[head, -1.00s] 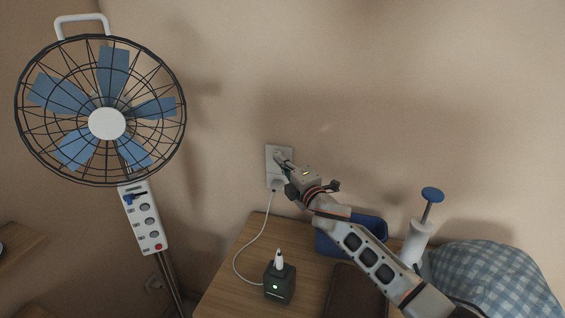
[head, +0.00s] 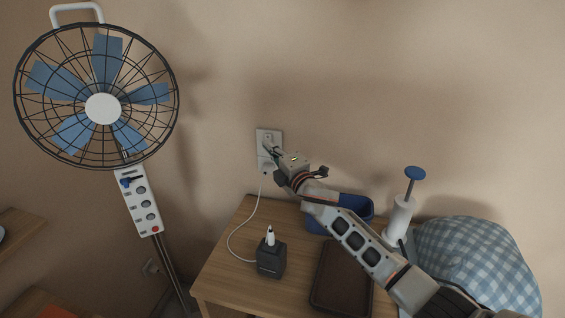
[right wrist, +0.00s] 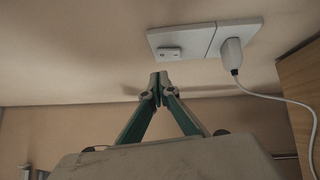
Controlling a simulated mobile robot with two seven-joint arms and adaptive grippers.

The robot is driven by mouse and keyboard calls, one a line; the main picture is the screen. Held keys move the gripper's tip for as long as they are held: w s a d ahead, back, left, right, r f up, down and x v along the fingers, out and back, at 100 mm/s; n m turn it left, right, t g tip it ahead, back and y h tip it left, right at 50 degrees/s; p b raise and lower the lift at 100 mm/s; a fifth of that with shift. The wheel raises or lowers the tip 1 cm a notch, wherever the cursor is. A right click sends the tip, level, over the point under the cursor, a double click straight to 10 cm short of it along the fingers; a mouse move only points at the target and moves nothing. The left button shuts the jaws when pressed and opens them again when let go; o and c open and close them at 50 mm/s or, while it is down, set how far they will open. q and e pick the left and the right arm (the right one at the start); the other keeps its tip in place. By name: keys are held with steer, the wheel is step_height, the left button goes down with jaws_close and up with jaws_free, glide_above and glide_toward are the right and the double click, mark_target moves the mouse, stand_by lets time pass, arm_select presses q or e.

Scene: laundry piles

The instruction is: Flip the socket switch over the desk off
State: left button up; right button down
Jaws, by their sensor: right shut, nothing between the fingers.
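The white wall socket (head: 263,137) is fixed above the desk (head: 225,262), with a white plug (head: 263,166) in its lower part. In the right wrist view the socket plate (right wrist: 205,41) has a small switch (right wrist: 168,53) on one half and the plug (right wrist: 231,50) in the other. My right gripper (head: 268,147) is at the socket, shut and empty. In the right wrist view its fingertips (right wrist: 158,83) are together just below the switch half; contact cannot be told. My left gripper is out of view.
On the desk are a black charging block (head: 271,260) with its light dark, a brown tray (head: 329,280), a blue bin (head: 357,208) and a white pump bottle (head: 398,220). A checked cloth pile (head: 480,255) is at right, a fan (head: 103,108) at left.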

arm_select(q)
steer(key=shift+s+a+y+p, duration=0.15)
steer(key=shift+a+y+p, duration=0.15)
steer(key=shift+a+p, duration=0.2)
arm_select(e)
steer(key=r+v, duration=0.1)
steer(key=v, duration=0.9)
steer(key=shift+r, duration=0.35)
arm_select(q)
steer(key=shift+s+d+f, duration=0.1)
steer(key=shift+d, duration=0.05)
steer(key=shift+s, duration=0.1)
arm_select(e)
steer(key=shift+f, duration=0.1)
